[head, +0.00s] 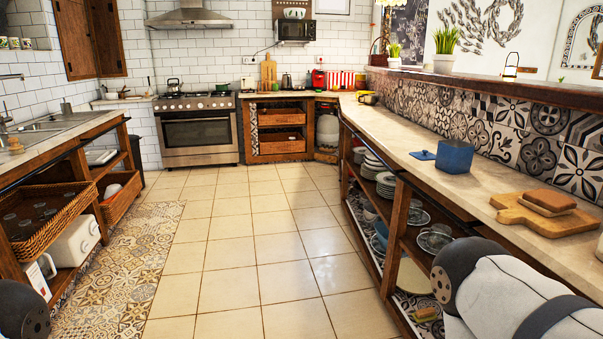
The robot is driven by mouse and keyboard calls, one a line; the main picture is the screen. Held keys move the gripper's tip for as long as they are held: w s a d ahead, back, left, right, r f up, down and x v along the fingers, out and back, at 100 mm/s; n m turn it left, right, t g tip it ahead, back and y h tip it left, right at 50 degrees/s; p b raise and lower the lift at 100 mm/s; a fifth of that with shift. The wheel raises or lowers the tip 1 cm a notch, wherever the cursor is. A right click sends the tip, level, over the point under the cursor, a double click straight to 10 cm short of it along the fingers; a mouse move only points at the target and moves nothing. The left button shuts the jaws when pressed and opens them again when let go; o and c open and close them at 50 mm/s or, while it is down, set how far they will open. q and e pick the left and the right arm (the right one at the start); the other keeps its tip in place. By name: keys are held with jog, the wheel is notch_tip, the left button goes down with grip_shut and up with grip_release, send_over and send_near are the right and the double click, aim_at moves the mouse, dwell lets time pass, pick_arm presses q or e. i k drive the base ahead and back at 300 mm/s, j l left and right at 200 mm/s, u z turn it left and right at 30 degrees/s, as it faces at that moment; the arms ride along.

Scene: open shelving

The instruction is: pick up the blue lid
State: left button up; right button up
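The blue lid (422,155) lies flat on the right-hand counter, a small square piece with a little knob on top. It sits just left of a blue square container (455,156), apart from it or nearly touching. Parts of my arms show at the bottom left and bottom right corners. Neither gripper's fingers are in the picture, and no gripper is near the lid.
A wooden board (545,214) with a brown block on it lies nearer on the right counter (480,196). Open shelves below hold plates (373,165) and bowls. The tiled floor (250,255) between is clear.

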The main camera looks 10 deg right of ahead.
aim_at(424, 156)
jog(key=i+j+z, duration=0.15)
jog(key=i+z, duration=0.3)
jog(key=i, duration=0.15)
jog(key=i+j+z, duration=0.4)
jog(key=i, duration=0.15)
jog(key=i+j+z, duration=0.45)
